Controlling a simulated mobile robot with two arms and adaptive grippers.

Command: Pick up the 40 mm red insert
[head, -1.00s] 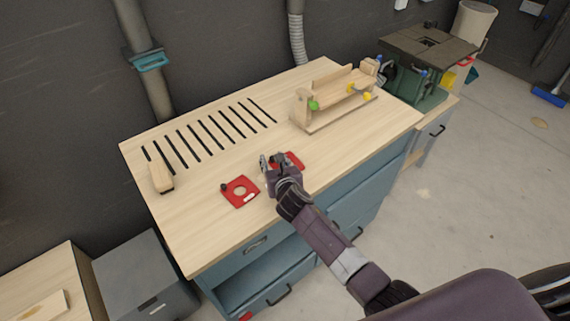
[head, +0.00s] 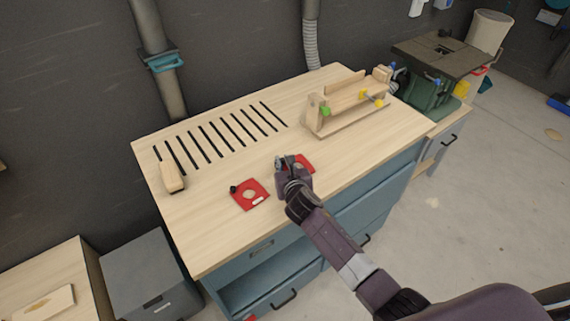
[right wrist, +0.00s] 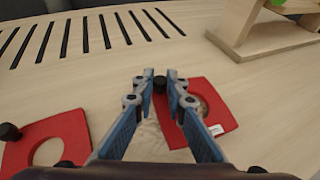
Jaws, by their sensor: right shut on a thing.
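Two flat red inserts with round holes, black knobs and small white labels lie on the wooden worktop. The right red insert (right wrist: 208,120) is partly hidden by my arm in the head view (head: 305,162). My right gripper (right wrist: 160,80) is shut on the black knob (right wrist: 160,85) at that insert's corner; it also shows in the head view (head: 281,163). The insert looks flat on or very near the top. The left red insert (head: 250,194) lies apart, with a larger-looking hole (right wrist: 45,140). The label sizes are too small to read. My left gripper is not in view.
The worktop (head: 215,225) has a row of black slots (head: 220,135) at the back. A wooden block (head: 172,178) lies at the left. A wooden jig (head: 345,105) with green and yellow knobs stands at the back right. The front left of the top is clear.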

